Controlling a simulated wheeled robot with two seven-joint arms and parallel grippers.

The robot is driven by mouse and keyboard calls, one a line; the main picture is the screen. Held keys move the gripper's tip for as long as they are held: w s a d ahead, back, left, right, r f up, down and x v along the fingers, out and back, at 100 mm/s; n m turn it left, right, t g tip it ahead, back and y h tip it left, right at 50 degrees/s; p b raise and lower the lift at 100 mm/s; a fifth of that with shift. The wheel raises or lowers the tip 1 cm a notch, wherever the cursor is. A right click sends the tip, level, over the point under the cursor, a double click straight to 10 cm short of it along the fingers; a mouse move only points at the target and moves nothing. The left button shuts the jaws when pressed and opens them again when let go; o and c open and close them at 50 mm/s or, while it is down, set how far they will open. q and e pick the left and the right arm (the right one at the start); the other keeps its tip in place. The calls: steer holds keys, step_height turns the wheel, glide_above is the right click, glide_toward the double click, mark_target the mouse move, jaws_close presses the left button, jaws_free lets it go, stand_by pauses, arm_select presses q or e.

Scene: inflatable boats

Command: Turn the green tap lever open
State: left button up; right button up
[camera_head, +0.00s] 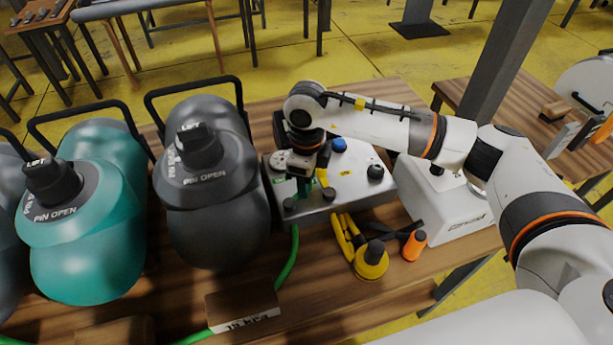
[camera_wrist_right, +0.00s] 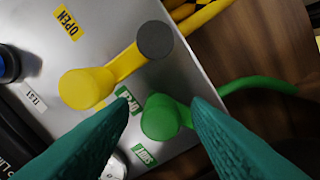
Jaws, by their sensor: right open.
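The grey metal tap box (camera_head: 345,190) stands on the wooden bench right of the dark grey boat-shaped pump. In the wrist view the green tap lever (camera_wrist_right: 160,118) shows its rounded end between the two teal fingers of my right gripper (camera_wrist_right: 155,105). The fingers are open, one on each side of it; I cannot tell whether they touch it. A green OPEN label (camera_wrist_right: 127,103) and a green SHUT label (camera_wrist_right: 145,155) are on the box beside the lever. In the head view my right gripper (camera_head: 304,188) is over the box's left part, hiding much of the lever.
A yellow tap lever (camera_wrist_right: 88,88) with a dark end is close to my left-hand finger in the wrist view. A green hose (camera_head: 288,262) runs off the box's front. A yellow fitting (camera_head: 371,262) and an orange cylinder (camera_head: 414,245) stand in front of the box.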

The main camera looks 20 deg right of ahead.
step_height(320, 180, up, 12)
steer(key=b, duration=0.2)
steer(key=shift+s, duration=0.1)
stand_by(0.6)
